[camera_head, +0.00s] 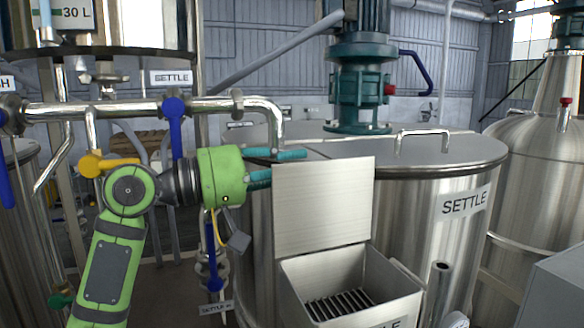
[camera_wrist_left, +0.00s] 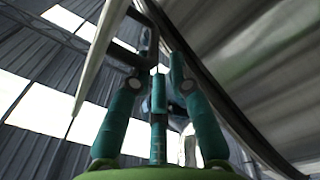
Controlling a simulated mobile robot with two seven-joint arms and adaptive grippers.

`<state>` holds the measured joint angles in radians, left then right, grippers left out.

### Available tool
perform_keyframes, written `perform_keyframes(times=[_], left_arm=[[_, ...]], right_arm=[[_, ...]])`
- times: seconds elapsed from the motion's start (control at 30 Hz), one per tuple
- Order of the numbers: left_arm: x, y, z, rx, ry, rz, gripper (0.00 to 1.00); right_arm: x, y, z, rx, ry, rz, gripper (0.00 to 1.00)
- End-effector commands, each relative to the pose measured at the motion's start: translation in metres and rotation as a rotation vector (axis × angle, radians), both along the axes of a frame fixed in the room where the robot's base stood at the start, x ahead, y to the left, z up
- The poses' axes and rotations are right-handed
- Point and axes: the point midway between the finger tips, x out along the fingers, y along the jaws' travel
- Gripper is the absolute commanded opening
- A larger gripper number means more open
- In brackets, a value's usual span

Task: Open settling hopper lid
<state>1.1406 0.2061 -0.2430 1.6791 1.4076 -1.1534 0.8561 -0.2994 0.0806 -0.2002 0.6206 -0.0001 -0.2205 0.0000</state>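The settling hopper (camera_head: 352,290) is a steel box on the front of the settle tank, with a grating inside. Its flat steel lid (camera_head: 323,205) stands raised, nearly upright, at the hopper's back edge, and the mouth is uncovered. My left gripper (camera_head: 285,165), with teal fingers, is at the lid's upper left edge. One finger shows above the top edge; the lid hides the other tips. In the left wrist view the fingers (camera_wrist_left: 160,85) are spread, with a dark handle-like bar (camera_wrist_left: 151,45) and a pale panel edge (camera_wrist_left: 97,60) beyond. My right gripper is not in view.
The settle tank (camera_head: 455,235) stands behind the hopper, with a loop handle (camera_head: 421,134) and a green motor (camera_head: 358,90) on top. A steel pipe with a blue valve handle (camera_head: 174,125) runs near my left arm. A grey box (camera_head: 560,290) is at lower right.

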Motion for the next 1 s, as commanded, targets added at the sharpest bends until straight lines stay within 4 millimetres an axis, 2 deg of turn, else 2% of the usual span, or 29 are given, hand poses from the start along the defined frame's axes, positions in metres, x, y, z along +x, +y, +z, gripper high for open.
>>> perform_keyframes(times=[0.03, 0.63, 0.77, 1.0], left_arm=[[-0.001, -0.008, -0.024, 0.051, 0.031, -0.021, 0.33], [0.001, -0.007, -0.022, 0.053, 0.03, -0.016, 0.33], [0.001, -0.006, -0.006, 0.046, 0.024, -0.013, 0.33], [-0.001, -0.003, 0.049, 0.023, 0.007, -0.007, 0.33]], right_arm=[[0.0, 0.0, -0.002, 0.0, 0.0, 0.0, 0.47], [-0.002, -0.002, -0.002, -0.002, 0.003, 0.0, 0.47], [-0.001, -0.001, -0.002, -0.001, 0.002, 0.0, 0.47], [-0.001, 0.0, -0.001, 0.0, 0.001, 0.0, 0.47]])
